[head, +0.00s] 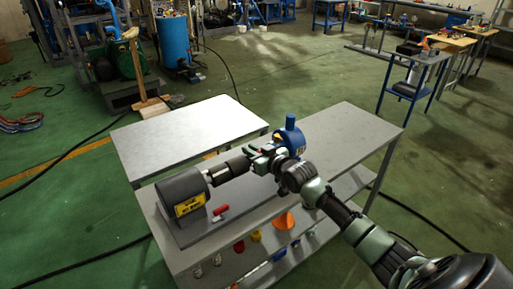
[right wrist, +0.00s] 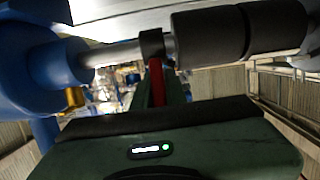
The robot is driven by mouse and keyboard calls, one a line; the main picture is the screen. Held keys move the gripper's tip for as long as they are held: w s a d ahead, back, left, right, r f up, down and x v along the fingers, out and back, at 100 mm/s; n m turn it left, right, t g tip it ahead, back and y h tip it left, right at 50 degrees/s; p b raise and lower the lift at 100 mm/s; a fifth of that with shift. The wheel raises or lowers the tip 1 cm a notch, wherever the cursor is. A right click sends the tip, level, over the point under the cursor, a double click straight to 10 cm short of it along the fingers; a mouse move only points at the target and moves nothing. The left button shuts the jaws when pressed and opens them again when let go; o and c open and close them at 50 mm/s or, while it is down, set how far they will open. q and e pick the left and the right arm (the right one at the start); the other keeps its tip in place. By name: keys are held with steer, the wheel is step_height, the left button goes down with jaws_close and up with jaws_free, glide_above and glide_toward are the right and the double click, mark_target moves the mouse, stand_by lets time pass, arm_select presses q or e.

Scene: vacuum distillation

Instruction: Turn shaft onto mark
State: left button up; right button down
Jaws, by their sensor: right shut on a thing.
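The shaft (right wrist: 115,55) is a bright metal rod running between a blue pump-like housing (right wrist: 40,65) and a thick black coupling (right wrist: 210,37) in the right wrist view. My right gripper (right wrist: 153,45) is shut on the shaft, beside the black coupling. A narrow red strip (right wrist: 156,82) shows just below the fingertips. In the head view my right gripper (head: 262,160) reaches over the bench from the right and hides most of the shaft. The blue housing (head: 290,139) stands behind it, and a dark grey motor (head: 184,198) with a yellow label is at the left. I cannot make out the mark.
The grey bench (head: 345,125) has a lower shelf with an orange cone (head: 284,221) and small items. A red-handled thing (head: 220,211) lies near the motor. An empty light table (head: 185,138) stands behind. Cables cross the green floor.

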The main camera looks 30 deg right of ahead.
steer(key=shift+w+f+g+p, duration=0.1)
steer(key=shift+w+g+p, duration=0.35)
steer(key=shift+g+p, duration=0.8)
steer(key=shift+w+r+g+p, duration=0.1)
steer(key=shift+w+g+p, duration=0.35)
steer(key=shift+g+p, duration=0.8)
steer(key=shift+w+f+g+p, duration=0.1)
steer(key=shift+w+g+p, duration=0.35)
steer(key=shift+g+p, duration=0.8)
steer(key=shift+f+t+p, duration=0.1)
steer(key=shift+t+p, duration=0.15)
steer(key=shift+p, duration=0.1)
steer(key=c, duration=1.4)
jaws_free()
steer(key=shift+c, duration=0.2)
steer(key=shift+a+f, duration=0.1)
steer(key=shift+b+v, duration=0.5)
steer(key=shift+v, duration=3.35)
